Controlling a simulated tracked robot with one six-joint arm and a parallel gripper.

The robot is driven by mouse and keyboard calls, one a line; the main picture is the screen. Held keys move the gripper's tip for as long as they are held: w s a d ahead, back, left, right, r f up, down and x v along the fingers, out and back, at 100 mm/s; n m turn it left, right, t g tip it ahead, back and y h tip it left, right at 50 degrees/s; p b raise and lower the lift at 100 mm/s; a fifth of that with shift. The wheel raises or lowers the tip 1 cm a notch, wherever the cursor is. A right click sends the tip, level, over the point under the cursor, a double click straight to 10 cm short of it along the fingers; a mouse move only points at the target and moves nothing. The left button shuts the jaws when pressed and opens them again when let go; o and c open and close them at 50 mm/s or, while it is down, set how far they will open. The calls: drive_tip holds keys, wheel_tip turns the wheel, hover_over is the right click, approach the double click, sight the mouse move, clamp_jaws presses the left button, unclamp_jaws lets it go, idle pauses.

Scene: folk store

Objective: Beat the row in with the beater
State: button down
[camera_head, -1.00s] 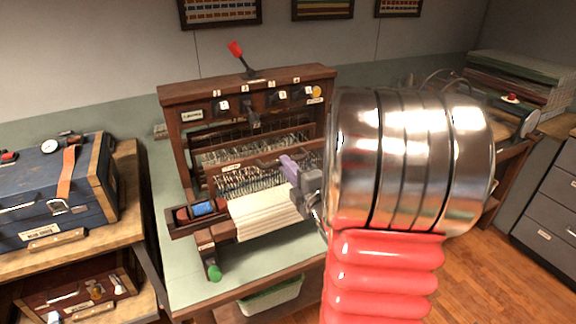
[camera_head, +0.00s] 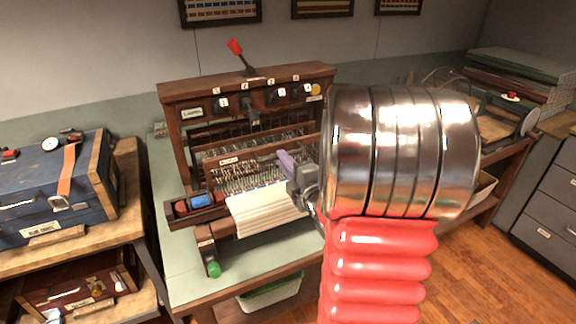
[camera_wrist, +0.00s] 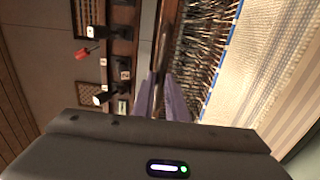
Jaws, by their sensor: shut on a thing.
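A wooden table loom (camera_head: 180,140) stands on a green-topped table, with cream cloth (camera_head: 268,211) at its front. The beater (camera_head: 238,160) is a brown wooden bar with a small label, crossing above the metal reed wires. My gripper (camera_head: 284,158), with purple fingers, is shut on the beater near its right end. In the wrist view the fingers (camera_wrist: 162,82) close around the dark bar (camera_wrist: 160,45). A blue weft row (camera_wrist: 225,52) lies along the cloth's edge, with a gap of bare warp between it and the beater. My arm hides the loom's right side.
A lever with a red knob (camera_head: 235,47) rises from the loom's top. A shuttle with blue yarn (camera_head: 205,200) rests at the loom's left. A blue case (camera_head: 50,190) stands on the left bench. A white bin (camera_head: 270,295) sits below the table.

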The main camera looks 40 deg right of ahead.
sight(274, 150)
drive_tip(key=shift+f+x, duration=0.15)
drive_tip(key=shift+x, duration=1.85)
drive_tip(key=shift+f+x, duration=0.2)
drive_tip(key=shift+x, duration=1.8)
drive_tip(key=c, duration=2.1)
unclamp_jaws()
drive_tip(key=o, duration=0.7)
drive_tip(key=shift+r, duration=0.25)
drive_tip(key=shift+o, duration=0.2)
drive_tip(key=v, duration=0.8)
